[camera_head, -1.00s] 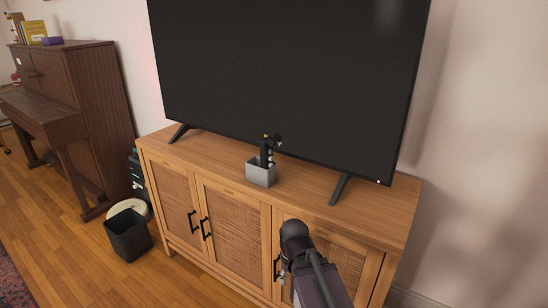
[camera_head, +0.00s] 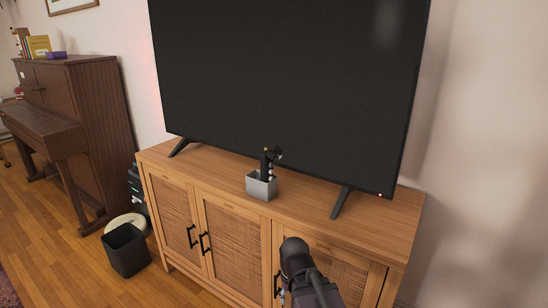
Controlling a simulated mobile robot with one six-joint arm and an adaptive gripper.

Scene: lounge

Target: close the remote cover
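A small grey open-topped box (camera_head: 261,186) stands on the wooden cabinet top, in front of the TV. A dark upright object (camera_head: 265,164) sticks out of it, with lighter spots along its side and a small yellowish spot near its top. I cannot tell whether this is the remote, and no remote cover can be made out. A dark rounded part of my own arm shows at the bottom, in front of the cabinet doors. My gripper's fingers are not in view.
A large TV (camera_head: 285,80) stands on the cabinet (camera_head: 365,215) on two splayed feet. The cabinet top is bare on both sides of the box. A black bin (camera_head: 126,250) stands on the floor at left, near a brown piano (camera_head: 90,130).

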